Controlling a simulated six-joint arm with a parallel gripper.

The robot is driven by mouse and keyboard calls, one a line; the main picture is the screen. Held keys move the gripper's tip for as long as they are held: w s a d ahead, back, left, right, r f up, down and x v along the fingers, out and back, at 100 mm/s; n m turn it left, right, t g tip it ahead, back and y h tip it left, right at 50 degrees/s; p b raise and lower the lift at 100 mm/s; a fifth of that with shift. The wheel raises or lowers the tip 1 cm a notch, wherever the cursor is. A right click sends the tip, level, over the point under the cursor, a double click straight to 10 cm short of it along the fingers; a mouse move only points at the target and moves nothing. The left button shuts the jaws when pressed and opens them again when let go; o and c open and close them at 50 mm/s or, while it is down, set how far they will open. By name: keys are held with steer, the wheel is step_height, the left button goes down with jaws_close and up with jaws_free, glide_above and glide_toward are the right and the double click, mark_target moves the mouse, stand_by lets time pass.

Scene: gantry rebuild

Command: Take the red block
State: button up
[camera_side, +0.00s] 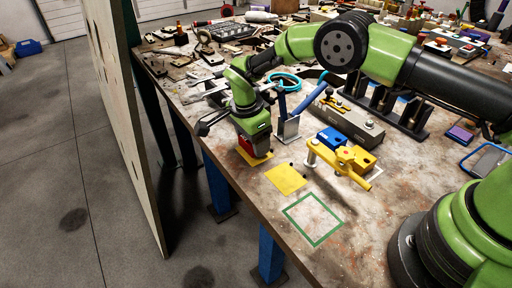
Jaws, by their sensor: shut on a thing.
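The red block (245,146) is near the left edge of the workbench, on or just above a yellow square (258,158). My gripper (250,142) is directly over it, pointing down and shut on it. The gripper body hides most of the block, so only a small red part shows. I cannot tell whether the block touches the surface.
A second yellow square (286,179) and a green outlined square (313,219) lie bare toward the front. A blue block (331,138), yellow clamp (340,160) and grey metal box (347,122) stand to the right. Tools crowd the back. The bench's left edge (205,146) is close.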

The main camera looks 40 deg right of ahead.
steer(key=shift+r, duration=2.9)
